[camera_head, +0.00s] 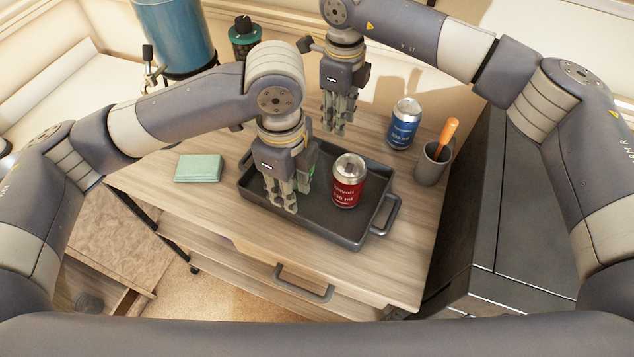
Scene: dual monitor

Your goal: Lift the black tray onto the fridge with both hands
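The black tray (318,219) lies on the wooden table, with a red can (348,182) standing in it. Its handle (386,214) at the right end is in plain view; its left part is partly hidden by my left arm's gripper. My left gripper (282,207) hangs over the left half of the tray, fingers down; whether they touch it or how far apart they are is unclear. My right gripper (335,129) points down behind the tray's back edge, its fingers apart with nothing between them. A dark box-like unit, seemingly the fridge (540,215), stands right of the table.
A blue can (403,124) and a grey mug (433,164) with an orange-handled item stand right of the tray. A green pad (198,168) lies left of it. A blue dispenser (175,35) stands at the back left. The dark unit's visible top looks clear.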

